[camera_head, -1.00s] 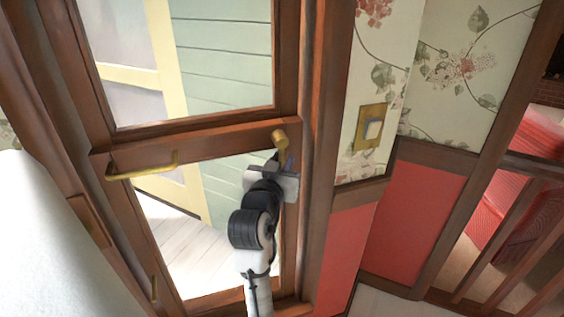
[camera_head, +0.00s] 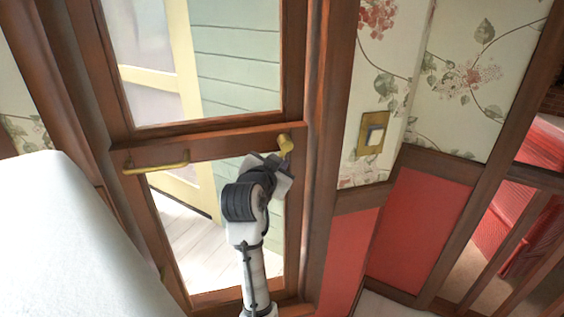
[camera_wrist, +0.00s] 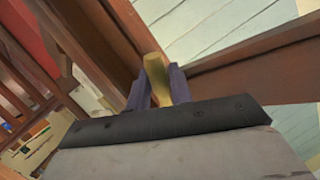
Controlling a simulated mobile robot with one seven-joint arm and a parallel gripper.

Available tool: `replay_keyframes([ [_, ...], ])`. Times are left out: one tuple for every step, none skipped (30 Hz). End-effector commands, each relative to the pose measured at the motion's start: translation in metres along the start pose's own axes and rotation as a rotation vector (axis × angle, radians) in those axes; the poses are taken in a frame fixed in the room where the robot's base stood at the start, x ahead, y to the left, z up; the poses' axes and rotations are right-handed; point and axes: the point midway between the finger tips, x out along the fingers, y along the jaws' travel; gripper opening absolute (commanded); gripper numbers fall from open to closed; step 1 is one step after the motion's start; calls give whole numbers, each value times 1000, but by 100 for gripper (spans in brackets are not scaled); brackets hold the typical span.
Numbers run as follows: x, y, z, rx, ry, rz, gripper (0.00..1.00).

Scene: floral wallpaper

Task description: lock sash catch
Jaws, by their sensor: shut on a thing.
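The brass sash catch (camera_head: 285,142) sits at the right end of the brown middle rail of the glazed frame. In the wrist view the brass catch (camera_wrist: 156,72) stands between two purple-grey fingers. My gripper (camera_head: 280,160) comes up from below and is shut on the catch; the wrist view also shows my gripper (camera_wrist: 159,88) with a finger on each side of it. The fingers hide part of the catch, and I cannot tell from its shape whether it is locked.
A brass bar handle (camera_head: 156,168) is on the left of the same rail. A brass switch plate (camera_head: 373,133) is on the floral wall at right. A white rounded surface (camera_head: 70,240) fills the lower left. Red panels (camera_head: 418,228) are at right.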

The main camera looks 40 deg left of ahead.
Motion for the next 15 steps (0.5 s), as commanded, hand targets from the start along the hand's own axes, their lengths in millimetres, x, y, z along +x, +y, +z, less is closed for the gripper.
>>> replay_keyframes([
  [-2,-2,-2,26,-17,0,0],
  [-2,-3,-2,42,-28,0,0],
  [-3,-4,-3,61,-41,0,0],
  [-3,-4,-3,75,-50,0,0],
  [-4,-5,-2,87,-59,0,0],
  [-4,-6,-2,103,-69,0,0],
  [-4,-6,-2,114,-76,0,0],
  [-4,-7,-2,123,-82,0,0],
  [-5,-7,-2,134,-90,1,0],
  [-5,-8,-2,142,-96,1,0],
  [-5,-8,-2,149,-100,0,0],
  [-5,-8,-2,156,-105,0,0],
  [-6,-9,-2,161,-108,-1,0],
  [-6,-9,-2,165,-111,-1,0],
  [-6,-9,-2,169,-114,0,0],
])
